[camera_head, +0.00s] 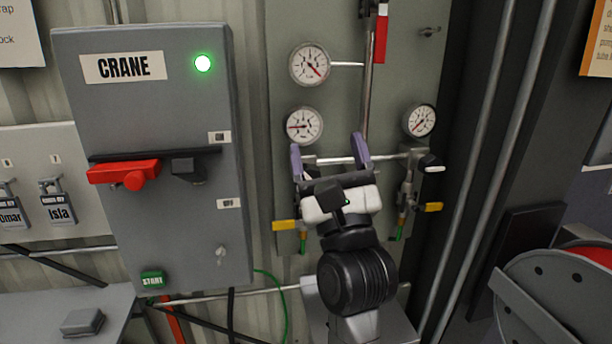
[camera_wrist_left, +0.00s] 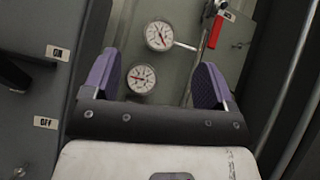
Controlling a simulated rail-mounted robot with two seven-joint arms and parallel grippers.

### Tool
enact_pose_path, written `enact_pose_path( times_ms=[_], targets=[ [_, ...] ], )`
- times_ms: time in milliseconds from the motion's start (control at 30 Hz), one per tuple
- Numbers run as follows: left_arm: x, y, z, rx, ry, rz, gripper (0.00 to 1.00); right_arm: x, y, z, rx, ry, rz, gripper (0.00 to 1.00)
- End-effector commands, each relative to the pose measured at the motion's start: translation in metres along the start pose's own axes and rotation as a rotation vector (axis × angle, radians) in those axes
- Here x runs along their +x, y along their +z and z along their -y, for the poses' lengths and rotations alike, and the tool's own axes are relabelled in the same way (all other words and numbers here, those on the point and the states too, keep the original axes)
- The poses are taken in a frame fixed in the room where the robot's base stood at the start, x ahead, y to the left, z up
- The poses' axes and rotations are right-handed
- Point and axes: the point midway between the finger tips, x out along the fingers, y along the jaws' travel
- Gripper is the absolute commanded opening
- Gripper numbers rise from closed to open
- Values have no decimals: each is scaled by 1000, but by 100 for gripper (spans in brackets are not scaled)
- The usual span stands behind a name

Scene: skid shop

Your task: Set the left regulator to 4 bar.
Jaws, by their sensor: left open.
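The left regulator is mostly or wholly hidden behind my left gripper in the head view. Its small round gauge (camera_head: 302,126) shows just above the gripper, with a red needle pointing left; the printed numbers are too small to read. The same gauge (camera_wrist_left: 141,78) is between the fingertips in the left wrist view. My left gripper (camera_head: 329,150) has its purple fingers spread wide in front of the panel, with nothing seen between them. I cannot tell whether a finger touches the regulator. My right gripper is not in view.
A larger gauge (camera_head: 309,64) sits above. The right gauge (camera_head: 419,121) and right regulator knob (camera_head: 431,162) are to the right, above a yellow-handled valve (camera_head: 432,207). A grey CRANE box (camera_head: 150,230) juts out on the left. A red-handled lever (camera_head: 381,35) is overhead.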

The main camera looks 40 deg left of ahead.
Motion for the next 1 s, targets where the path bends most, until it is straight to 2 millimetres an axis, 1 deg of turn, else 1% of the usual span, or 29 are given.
enact_pose_path(
  times_ms=[33,100,200,333,400,533,667,767,1000],
  targets=[
    [-1,-19,-1,-81,22,-107,79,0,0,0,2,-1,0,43],
    [-6,-44,-2,-187,58,-254,79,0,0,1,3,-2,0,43],
    [-16,-72,-4,-308,117,-432,79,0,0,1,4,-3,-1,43],
    [-31,-98,-6,-407,198,-602,79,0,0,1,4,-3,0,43],
    [-38,-106,-9,-437,244,-659,79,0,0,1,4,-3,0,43],
    [-46,-115,-13,-488,309,-718,79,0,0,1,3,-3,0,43],
    [-41,-118,-14,-519,322,-711,79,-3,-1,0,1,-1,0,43],
    [-32,-125,-15,-523,324,-709,79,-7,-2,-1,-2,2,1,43],
    [2,-154,-20,-519,323,-708,79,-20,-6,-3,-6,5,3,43]
  ],
)
